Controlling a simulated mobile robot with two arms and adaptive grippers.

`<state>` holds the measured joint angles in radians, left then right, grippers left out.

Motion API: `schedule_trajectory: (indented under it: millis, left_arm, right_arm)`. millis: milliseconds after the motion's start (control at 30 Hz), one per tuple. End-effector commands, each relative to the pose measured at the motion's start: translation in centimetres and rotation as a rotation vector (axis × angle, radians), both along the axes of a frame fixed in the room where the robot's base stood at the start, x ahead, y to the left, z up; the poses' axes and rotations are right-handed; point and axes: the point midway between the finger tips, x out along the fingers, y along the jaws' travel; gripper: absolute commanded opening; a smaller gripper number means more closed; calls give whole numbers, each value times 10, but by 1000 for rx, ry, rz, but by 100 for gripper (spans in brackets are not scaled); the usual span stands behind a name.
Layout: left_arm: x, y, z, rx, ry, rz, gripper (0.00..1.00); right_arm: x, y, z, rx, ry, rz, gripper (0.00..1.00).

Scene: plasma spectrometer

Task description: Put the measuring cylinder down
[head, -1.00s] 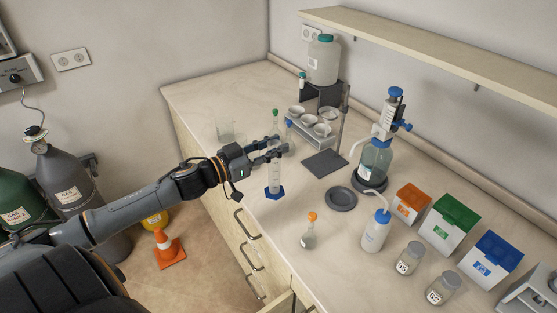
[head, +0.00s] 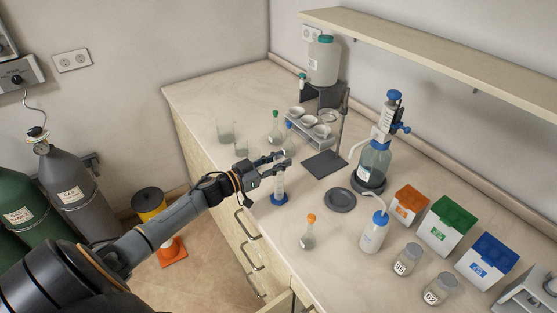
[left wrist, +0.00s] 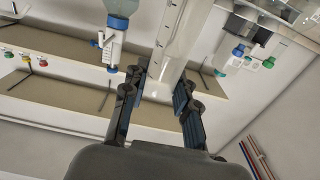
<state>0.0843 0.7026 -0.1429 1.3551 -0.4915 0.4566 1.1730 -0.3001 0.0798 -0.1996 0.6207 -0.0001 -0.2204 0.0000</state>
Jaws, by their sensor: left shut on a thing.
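The measuring cylinder (head: 279,184) is a clear, narrow tube with a blue foot. It is upright at the counter's front-left part, and I cannot tell whether its foot touches the top. My left gripper (head: 276,161) is shut on it, above the foot, and hides part of the tube. In the left wrist view the clear, graduated tube (left wrist: 181,40) lies between the two fingers of the gripper (left wrist: 159,92). My right gripper is not in view.
On the counter (head: 250,260) stand an orange-stoppered flask (head: 308,238), a dark round plate (head: 340,200), a wash bottle (head: 374,233) and a dispenser bottle (head: 374,163). Beakers (head: 225,131) and a green-stoppered flask (head: 275,131) stand behind my gripper. Bare counter surrounds the cylinder's foot.

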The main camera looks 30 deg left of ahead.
Motion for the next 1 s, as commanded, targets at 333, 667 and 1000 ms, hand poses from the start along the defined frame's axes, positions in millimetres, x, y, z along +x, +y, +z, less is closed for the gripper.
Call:
schedule_trajectory:
  millis: [333,667,1000]
  left_arm:
    - [0,0,-2,0,0,1,51]
    - [-3,1,-1,0,1,1,51]
    - [-56,23,-5,2,6,0,51]
  right_arm:
    - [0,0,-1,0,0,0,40]
    - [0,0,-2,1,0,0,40]
    - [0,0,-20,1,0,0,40]
